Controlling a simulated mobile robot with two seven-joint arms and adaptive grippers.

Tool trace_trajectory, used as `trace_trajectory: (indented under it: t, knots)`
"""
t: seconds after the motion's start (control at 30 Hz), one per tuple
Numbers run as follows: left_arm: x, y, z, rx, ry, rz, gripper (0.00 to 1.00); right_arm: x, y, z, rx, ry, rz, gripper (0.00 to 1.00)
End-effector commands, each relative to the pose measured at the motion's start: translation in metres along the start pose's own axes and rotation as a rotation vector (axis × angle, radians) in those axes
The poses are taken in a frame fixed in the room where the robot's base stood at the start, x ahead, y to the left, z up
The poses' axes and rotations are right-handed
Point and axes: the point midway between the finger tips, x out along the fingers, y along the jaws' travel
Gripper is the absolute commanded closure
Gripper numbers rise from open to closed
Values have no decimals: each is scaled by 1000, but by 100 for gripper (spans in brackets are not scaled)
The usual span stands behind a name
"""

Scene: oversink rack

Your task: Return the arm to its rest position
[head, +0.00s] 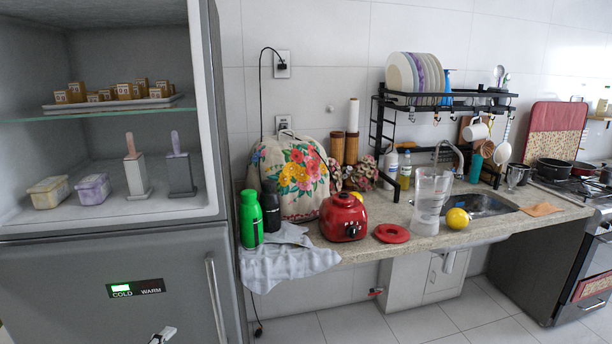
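A small grey and black tip (163,335), which looks like part of my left gripper, shows at the bottom edge of the head view. It is in front of the fridge's lower door (70,270). Most of it is cut off by the frame, so I cannot see whether its fingers are open or shut, or whether it holds anything. My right gripper and arm are not in view.
The open upper fridge compartment (90,212) holds tubs, popsicle molds and a tray of small blocks. The counter (380,249) carries bottles, a red blender base (342,218), a clear jug (431,200) and a lemon (457,218). A dish rack (440,107) stands over the sink.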

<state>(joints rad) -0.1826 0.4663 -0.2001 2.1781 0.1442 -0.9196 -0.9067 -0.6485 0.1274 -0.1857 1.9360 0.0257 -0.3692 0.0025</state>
Motion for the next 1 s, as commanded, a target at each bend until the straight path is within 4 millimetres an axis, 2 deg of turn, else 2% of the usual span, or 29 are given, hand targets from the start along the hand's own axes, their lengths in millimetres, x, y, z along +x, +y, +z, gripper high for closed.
trace_trajectory:
  t: [0.03,0.2,0.3,0.4,0.5,0.6,0.83,0.9,1.0]
  knots:
    - [-2,38,-16,-153,24,42,59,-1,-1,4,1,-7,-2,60]
    - [-25,142,-68,-679,56,154,59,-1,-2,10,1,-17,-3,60]
    - [-46,194,-95,-964,44,214,59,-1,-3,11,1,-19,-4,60]
    - [-67,232,-116,-1193,22,256,59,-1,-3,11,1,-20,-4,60]
    - [-83,256,-130,-1348,-1,282,59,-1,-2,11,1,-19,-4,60]
    - [-92,267,-137,-1430,-15,293,59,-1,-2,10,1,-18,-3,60]
    - [-94,270,-138,-1456,-17,295,59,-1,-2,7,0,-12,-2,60]
    - [-93,270,-138,-1455,-17,295,72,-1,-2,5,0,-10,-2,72]
    - [-93,270,-138,-1453,-17,295,72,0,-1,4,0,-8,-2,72]
